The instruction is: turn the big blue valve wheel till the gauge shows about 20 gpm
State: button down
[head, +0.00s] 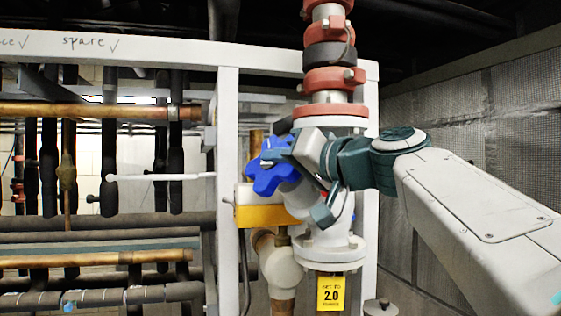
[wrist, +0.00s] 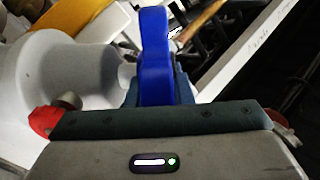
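The big blue valve wheel (head: 268,178) sits on the left side of the white valve body, a lobed handwheel facing left. My gripper (head: 279,156) is at the wheel's upper right edge. In the wrist view the blue wheel (wrist: 155,60) stands edge-on, with my dark teal fingers (wrist: 158,92) close against both its sides. The gripper looks shut on the wheel's rim; the fingertips are partly hidden behind it. No gauge face or reading can be made out in either view.
A yellow tag (head: 331,293) reading "2.0" hangs below the white flange (head: 331,251). A yellow box (head: 262,214) sits just below the wheel. A white frame post (head: 228,150) and copper and dark pipes stand to the left. A grey panelled wall (head: 455,120) is at the right.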

jog(key=shift+w+r+n+g+p, duration=0.1)
jog(key=shift+r+n+g+p, duration=0.25)
jog(key=shift+g+p, duration=0.65)
jog(key=shift+f+n+g+p, duration=0.1)
jog(key=shift+n+g+p, duration=0.25)
jog(key=shift+g+p, duration=0.65)
jog(key=c, duration=1.3)
grip_release()
jog(key=shift+f, duration=0.1)
jog(key=b+v, duration=0.3)
jog(key=v, duration=1.1)
jog(key=shift+a, duration=0.15)
